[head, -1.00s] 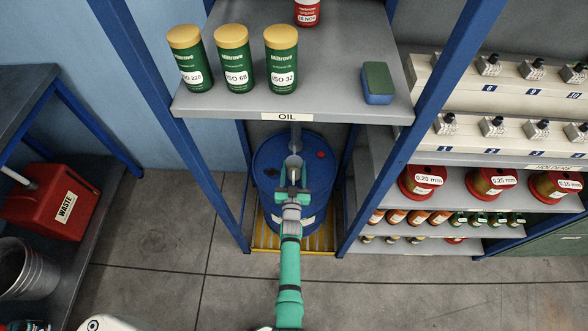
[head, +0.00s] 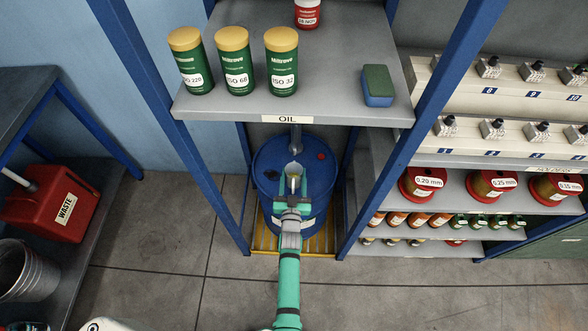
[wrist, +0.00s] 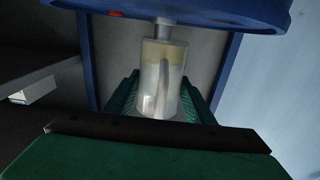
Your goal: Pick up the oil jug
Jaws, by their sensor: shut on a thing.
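The oil jug (wrist: 160,75) is a clear, pale jug with yellowish contents and a narrow neck at the top of the wrist view. My gripper (wrist: 160,98) has its green fingers on both sides of the jug and is shut on it. In the head view my gripper (head: 293,187) is in front of the blue drum, below the OIL shelf. Only a small pale part of the jug (head: 294,181) shows there between the fingers. The rest is hidden by my gripper.
The blue drum (head: 265,176) stands on a yellow grate (head: 262,240) between blue posts. Above is the grey OIL shelf (head: 330,98) with green cans (head: 237,62) and a sponge (head: 377,85). A red WASTE can (head: 45,195) is at left. The floor in front is clear.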

